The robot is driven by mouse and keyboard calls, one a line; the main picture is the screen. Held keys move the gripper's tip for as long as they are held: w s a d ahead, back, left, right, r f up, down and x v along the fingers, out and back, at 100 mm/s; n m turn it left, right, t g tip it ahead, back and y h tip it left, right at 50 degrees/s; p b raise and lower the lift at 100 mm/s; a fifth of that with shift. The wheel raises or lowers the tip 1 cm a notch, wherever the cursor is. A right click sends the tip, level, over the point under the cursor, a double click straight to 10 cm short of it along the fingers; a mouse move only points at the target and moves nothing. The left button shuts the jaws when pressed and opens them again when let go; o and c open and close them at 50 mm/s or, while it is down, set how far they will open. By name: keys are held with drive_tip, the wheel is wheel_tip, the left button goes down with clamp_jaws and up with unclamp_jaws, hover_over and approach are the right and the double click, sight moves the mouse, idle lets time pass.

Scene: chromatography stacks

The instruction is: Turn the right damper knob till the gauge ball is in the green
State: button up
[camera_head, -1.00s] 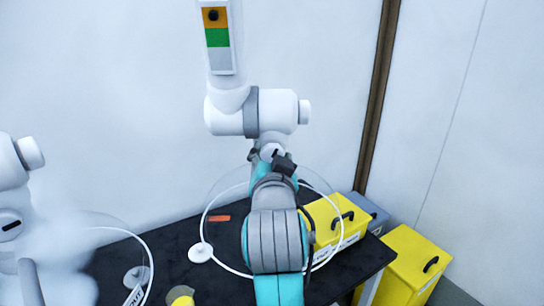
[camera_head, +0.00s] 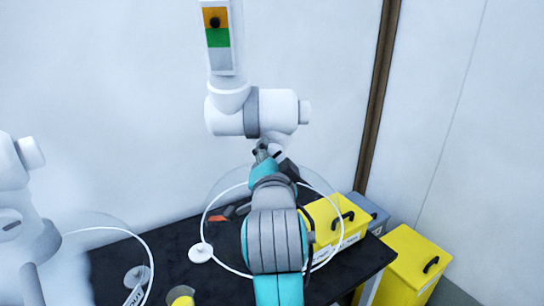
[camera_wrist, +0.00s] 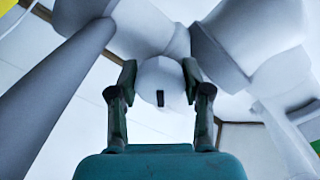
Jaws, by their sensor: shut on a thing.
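The right damper knob is a white round knob (camera_wrist: 148,82) with a dark mark on its face. In the wrist view my gripper (camera_wrist: 160,75) is shut on it, one finger on each side. In the head view my gripper (camera_head: 267,148) reaches up under the right stack's white joint (camera_head: 230,118) and hides most of the knob. The gauge (camera_head: 221,57) on the right stack has an orange band on top, green in the middle and grey below. Its dark ball (camera_head: 214,22) is in the lower orange, close to the green edge.
A clear hood with a white rim (camera_head: 204,222) hangs around my arm. Yellow boxes (camera_head: 322,219) (camera_head: 408,262) stand at the right, one on the black table (camera_head: 180,250). Another white stack (camera_head: 28,245) stands at the left. A wall is behind.

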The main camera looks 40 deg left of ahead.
drive_tip(key=o, duration=1.1)
drive_tip(key=shift+o, duration=0.2)
drive_tip(key=v, duration=1.2)
